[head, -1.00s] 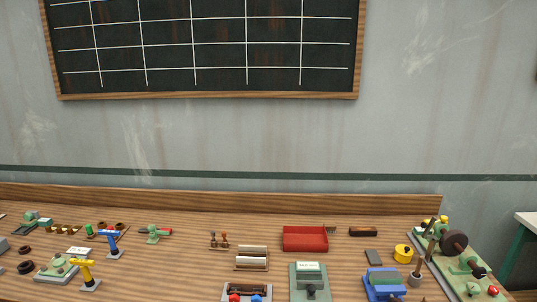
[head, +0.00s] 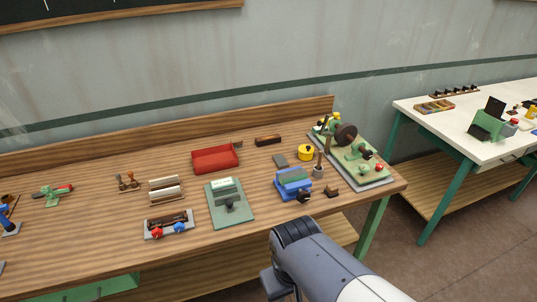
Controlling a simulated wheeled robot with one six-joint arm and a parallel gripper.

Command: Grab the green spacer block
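A green block-like piece (head: 292,174) lies on top of a blue vise-like device (head: 296,189) on the right part of the wooden bench. I cannot tell for sure whether it is the spacer block or part of the device. A flat dark grey-green block (head: 280,160) lies just behind it on the bench top. My arm reaches in from the bottom of the head view, in front of the bench's front edge. The fingers of my gripper do not show.
The wooden bench (head: 110,214) also holds a red tray (head: 215,159), a green plate device (head: 230,203), a yellow round item (head: 305,153) and a green machine base (head: 362,165) at its right end. A white-topped table (head: 450,125) stands to the right, across a floor gap.

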